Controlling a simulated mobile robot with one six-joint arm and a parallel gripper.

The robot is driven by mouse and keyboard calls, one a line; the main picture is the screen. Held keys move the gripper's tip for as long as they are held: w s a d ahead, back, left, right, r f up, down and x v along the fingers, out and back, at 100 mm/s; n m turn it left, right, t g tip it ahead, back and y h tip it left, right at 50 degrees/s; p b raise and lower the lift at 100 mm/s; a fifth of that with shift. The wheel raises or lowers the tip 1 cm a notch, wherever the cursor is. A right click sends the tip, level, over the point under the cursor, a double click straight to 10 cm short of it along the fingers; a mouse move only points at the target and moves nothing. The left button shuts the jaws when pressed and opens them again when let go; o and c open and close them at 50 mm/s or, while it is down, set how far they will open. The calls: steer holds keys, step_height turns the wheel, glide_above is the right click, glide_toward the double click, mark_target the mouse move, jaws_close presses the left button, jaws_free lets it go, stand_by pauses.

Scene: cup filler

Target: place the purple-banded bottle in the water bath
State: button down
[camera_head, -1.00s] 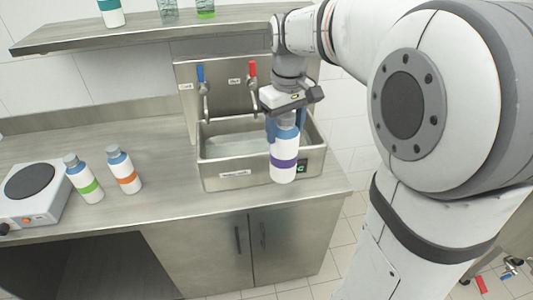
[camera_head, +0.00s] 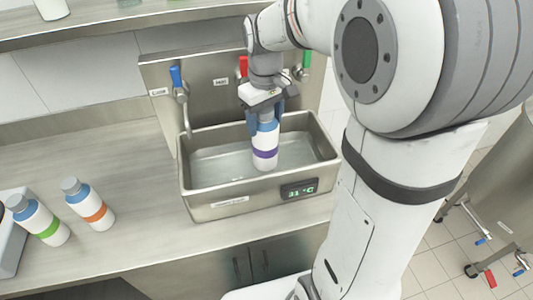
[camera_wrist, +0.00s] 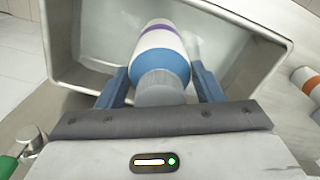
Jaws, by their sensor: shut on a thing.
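The purple-banded bottle (camera_head: 265,146) is white with a blue shoulder and grey cap. My gripper (camera_head: 264,110) is shut on it near its top and holds it upright. In the head view the bottle is over or inside the steel water bath (camera_head: 214,208), within its rim. I cannot tell whether its base touches the bath floor. In the wrist view the bottle (camera_wrist: 162,50) lies between my gripper's blue fingers (camera_wrist: 165,85), with the bath's wall (camera_wrist: 240,25) around it. The bath holds clear water and its display reads about 31 °C.
A green-banded bottle (camera_head: 40,221) and an orange-banded bottle (camera_head: 90,205) stand on the counter (camera_head: 130,160) left of the bath. Taps with blue (camera_head: 176,77), red (camera_head: 243,66) and green (camera_head: 306,60) handles rise behind the bath. A shelf (camera_head: 110,25) runs above.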

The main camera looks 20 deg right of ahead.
mark_target(266, 142)
step_height(266, 142, down, 7)
steer(key=shift+f+p, duration=0.15)
steer(key=shift+p, duration=0.25)
steer(key=shift+f, duration=0.1)
steer(key=shift+c, duration=2)
jaws_free()
steer(key=shift+s, duration=0.1)
